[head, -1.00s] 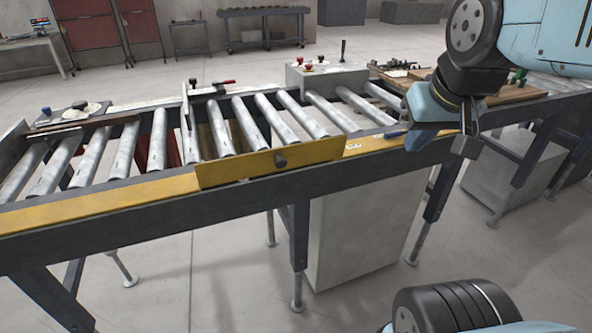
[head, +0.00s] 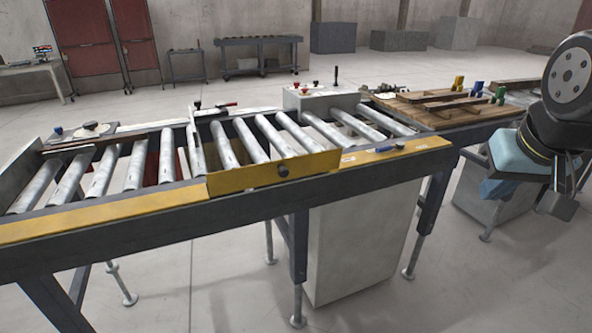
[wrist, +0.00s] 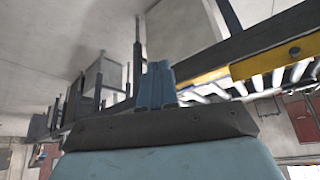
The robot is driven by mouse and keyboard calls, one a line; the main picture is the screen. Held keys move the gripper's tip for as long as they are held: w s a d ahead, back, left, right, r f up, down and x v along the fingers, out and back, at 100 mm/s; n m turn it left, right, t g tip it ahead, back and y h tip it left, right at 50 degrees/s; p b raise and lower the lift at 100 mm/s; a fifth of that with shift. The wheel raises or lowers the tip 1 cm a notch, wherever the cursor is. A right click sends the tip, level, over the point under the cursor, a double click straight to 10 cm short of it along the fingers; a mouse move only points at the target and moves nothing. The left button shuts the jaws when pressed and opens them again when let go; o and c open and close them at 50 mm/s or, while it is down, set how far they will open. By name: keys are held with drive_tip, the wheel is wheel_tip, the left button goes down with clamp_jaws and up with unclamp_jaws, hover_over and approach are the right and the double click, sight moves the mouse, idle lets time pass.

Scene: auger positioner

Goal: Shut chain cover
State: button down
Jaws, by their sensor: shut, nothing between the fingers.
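My gripper (head: 563,203) is at the right edge of the head view, well apart from the cover. In the wrist view its blue fingers (wrist: 156,86) are together and empty.
Rollers (head: 136,165) run behind the yellow rail. A blue-handled tool (head: 390,147) lies on the rail right of the cover. A wooden board (head: 440,108) with coloured pieces is at the back right. A grey block (head: 360,240) stands under the conveyor. Floor in front is clear.

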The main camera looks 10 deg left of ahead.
sight(291, 170)
drive_tip(key=w+a+f+n+y, duration=0.1)
drive_tip(key=w+a+n, duration=0.3)
drive_tip(key=a+n, duration=0.5)
drive_tip(key=w+a+f+n+g+y, duration=0.15)
drive_tip(key=w+a+n, duration=0.25)
drive_tip(key=a+n, duration=0.55)
drive_tip(key=w+a+f+n+y, duration=0.15)
drive_tip(key=w+a+n, duration=0.25)
drive_tip(key=a+n, duration=0.55)
drive_tip(key=w+a+f+m, duration=0.1)
drive_tip(key=w+a+f, duration=0.1)
drive_tip(key=w+a+f+m, duration=0.1)
drive_tip(key=w+a+f, duration=0.1)
drive_tip(key=f, duration=0.1)
drive_tip(key=w+a+f+h, duration=0.1)
drive_tip(key=w+a+f, duration=0.2)
drive_tip(key=shift+f+m, duration=0.15)
drive_tip(key=shift+m, duration=0.25)
drive_tip(key=shift+w+d, duration=0.1)
drive_tip(key=shift+w, duration=0.15)
